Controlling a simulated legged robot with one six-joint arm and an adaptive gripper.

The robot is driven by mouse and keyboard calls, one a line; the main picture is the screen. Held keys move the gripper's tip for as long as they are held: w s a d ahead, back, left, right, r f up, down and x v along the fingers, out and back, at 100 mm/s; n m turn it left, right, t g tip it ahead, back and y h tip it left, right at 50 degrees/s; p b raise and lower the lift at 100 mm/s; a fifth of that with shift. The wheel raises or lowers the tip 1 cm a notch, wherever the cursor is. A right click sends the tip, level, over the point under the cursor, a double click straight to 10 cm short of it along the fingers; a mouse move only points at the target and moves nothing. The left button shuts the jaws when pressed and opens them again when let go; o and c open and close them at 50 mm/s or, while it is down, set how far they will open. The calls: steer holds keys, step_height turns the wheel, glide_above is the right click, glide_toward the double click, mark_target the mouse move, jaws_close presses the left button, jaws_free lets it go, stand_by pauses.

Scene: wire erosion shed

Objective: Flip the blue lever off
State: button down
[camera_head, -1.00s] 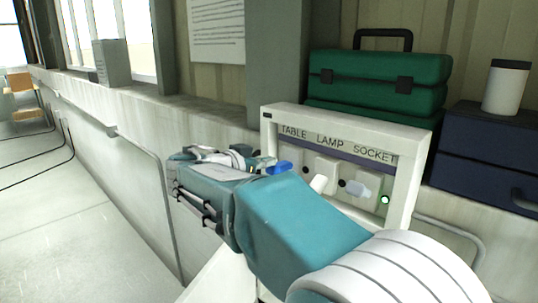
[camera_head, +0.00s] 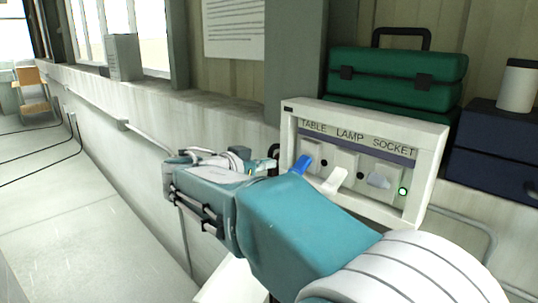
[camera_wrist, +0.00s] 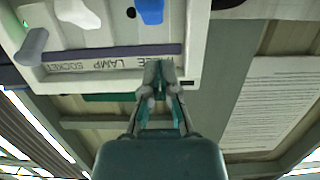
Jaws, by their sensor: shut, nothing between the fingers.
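The blue lever (camera_head: 301,165) is the leftmost on the white panel, under the word TABLE, and slants up and to the right in the head view. In the wrist view the blue lever (camera_wrist: 150,10) is cut by the top edge and the panel appears upside down. My gripper (camera_head: 272,162) is just left of the panel and the blue lever, with its fingers shut and empty. In the wrist view my gripper (camera_wrist: 158,66) is over the panel's edge, apart from the lever. The lever's base is partly hidden behind my arm in the head view.
A white lever (camera_head: 333,181) and a grey lever (camera_head: 378,180) sit right of the blue one, with a lit green lamp (camera_head: 402,191) at the end. Green toolbox (camera_head: 395,80) and dark blue case (camera_head: 490,165) stand behind.

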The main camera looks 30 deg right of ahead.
steer(key=a+f, duration=0.1)
steer(key=s+a+f, duration=0.1)
steer(key=f, duration=0.1)
steer(key=a+f, duration=0.1)
steer(key=shift+s+a+f, duration=0.2)
steer(key=shift+a+f, duration=0.05)
steer(key=shift+f, duration=0.15)
steer(key=shift+s+d, duration=0.1)
steer(key=shift+d, duration=0.85)
